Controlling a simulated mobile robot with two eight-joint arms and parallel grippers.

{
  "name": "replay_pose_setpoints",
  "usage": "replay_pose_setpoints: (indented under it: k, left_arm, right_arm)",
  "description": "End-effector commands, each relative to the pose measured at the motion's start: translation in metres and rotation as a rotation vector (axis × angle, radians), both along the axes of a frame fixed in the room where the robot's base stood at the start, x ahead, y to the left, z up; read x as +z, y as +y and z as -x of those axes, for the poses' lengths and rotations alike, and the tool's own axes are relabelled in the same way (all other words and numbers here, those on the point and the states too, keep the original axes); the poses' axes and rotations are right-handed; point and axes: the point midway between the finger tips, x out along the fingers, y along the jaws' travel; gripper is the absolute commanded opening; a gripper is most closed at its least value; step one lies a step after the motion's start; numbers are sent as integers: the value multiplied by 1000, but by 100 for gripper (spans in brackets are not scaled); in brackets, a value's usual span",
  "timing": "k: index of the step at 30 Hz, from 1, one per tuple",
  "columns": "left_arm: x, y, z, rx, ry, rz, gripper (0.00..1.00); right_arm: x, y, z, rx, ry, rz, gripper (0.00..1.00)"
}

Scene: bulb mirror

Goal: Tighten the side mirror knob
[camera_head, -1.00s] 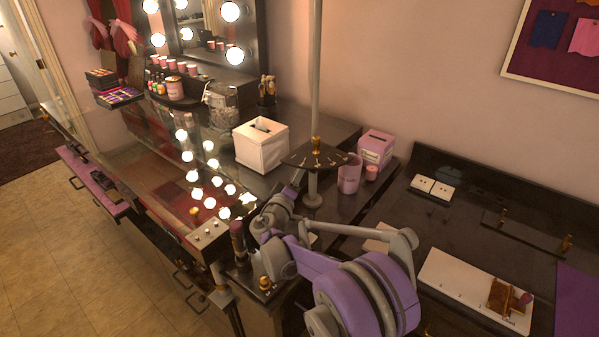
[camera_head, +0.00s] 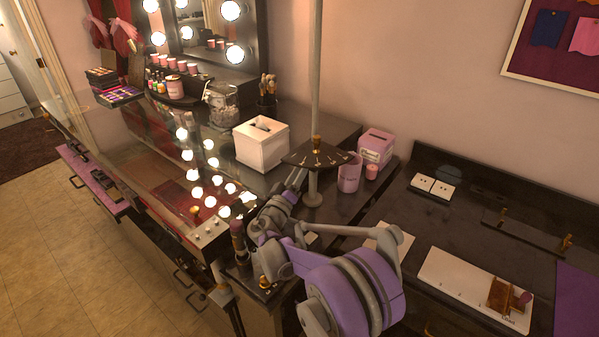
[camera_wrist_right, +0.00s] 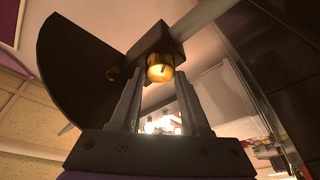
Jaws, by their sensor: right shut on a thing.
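A brass knob (camera_wrist_right: 160,68) sits under a dark block in the right wrist view, beside a dark fan-shaped plate (camera_wrist_right: 85,75). The fingers of my right gripper (camera_wrist_right: 160,78) stand on either side of the knob, shut on it. In the head view, the fan-shaped plate (camera_head: 318,154) with pale marks sits on a tall pole (camera_head: 316,60), with brass on top. My right arm reaches up to just below this plate, and its fingertips are hard to make out there. My left gripper is not in view.
A white tissue box (camera_head: 262,148), a pink cup (camera_head: 350,172) and a pink box (camera_head: 375,148) stand close to the pole. A lit mirror is at the back. A lipstick-like tube (camera_head: 238,240) stands left of my arm.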

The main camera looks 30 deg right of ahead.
Motion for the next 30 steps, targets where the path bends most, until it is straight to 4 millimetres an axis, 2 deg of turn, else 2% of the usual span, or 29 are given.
replay_pose_setpoints:
  k: [2, 3, 5, 17, 23, 30]
  left_arm:
    - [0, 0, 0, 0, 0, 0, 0]
    - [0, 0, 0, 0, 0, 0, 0]
    - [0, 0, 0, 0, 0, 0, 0]
    - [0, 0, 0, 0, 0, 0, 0]
    - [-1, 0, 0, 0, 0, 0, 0]
    - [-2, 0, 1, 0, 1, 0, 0]
  right_arm:
    - [0, 0, 0, 0, -1, -2, 0]
    - [0, 0, 0, 0, -1, -2, 48]
    - [0, 0, 0, 0, -1, -2, 59]
    - [0, 0, 0, 0, 27, 10, 59]
    - [1, 0, 1, 1, 183, 74, 59]
    - [3, 0, 1, 1, 443, 181, 59]
